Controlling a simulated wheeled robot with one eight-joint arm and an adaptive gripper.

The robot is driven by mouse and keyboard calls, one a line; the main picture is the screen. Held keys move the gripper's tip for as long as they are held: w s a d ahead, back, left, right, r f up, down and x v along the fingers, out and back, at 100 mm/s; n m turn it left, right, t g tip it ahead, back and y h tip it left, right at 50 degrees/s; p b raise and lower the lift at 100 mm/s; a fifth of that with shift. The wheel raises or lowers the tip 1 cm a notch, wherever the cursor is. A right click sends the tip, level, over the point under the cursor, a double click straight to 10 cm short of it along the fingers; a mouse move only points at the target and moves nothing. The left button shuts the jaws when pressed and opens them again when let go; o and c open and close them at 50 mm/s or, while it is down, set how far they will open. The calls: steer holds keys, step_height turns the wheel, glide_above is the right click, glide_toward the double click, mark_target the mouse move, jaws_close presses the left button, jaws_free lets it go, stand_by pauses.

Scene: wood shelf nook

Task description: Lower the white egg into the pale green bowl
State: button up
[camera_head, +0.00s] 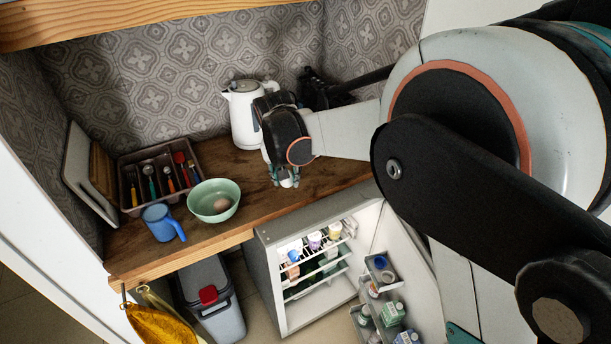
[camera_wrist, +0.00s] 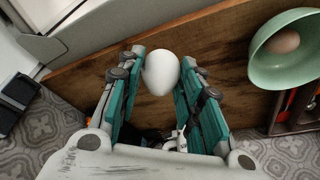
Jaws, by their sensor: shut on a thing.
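The white egg (camera_wrist: 160,72) is held between the two teal fingers of my gripper (camera_wrist: 158,78) in the wrist view. In the head view my gripper (camera_head: 284,178) is over the wooden counter, right of the bowl and in front of the kettle, with a small part of the white egg (camera_head: 286,183) showing at its fingertips. The pale green bowl (camera_head: 201,194) stands upright on the counter to the left, apart from the gripper. A brown egg (camera_head: 221,205) lies inside it. The bowl also shows at the right of the wrist view (camera_wrist: 284,80).
A blue mug (camera_head: 160,222) stands left of the bowl. A cutlery tray (camera_head: 127,176) is behind it, and a white kettle (camera_head: 243,117) stands at the back. Below the counter edge is an open small fridge (camera_head: 277,262). Bare wood (camera_head: 247,187) lies between gripper and bowl.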

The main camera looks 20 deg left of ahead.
steer(key=s+a, duration=0.3)
steer(key=a, duration=0.6)
steer(key=s+a, duration=0.3)
steer(key=a, duration=0.6)
steer(key=shift+a+p, duration=0.35)
steer(key=shift+p, duration=0.1)
steer(key=shift+f, duration=0.15)
steer(key=shift+f+b, duration=1.3)
steer(key=shift+f, duration=0.95)
steer(key=shift+f+b, duration=0.45)
steer(key=shift+f, duration=0.35)
steer(key=o, duration=1.1)
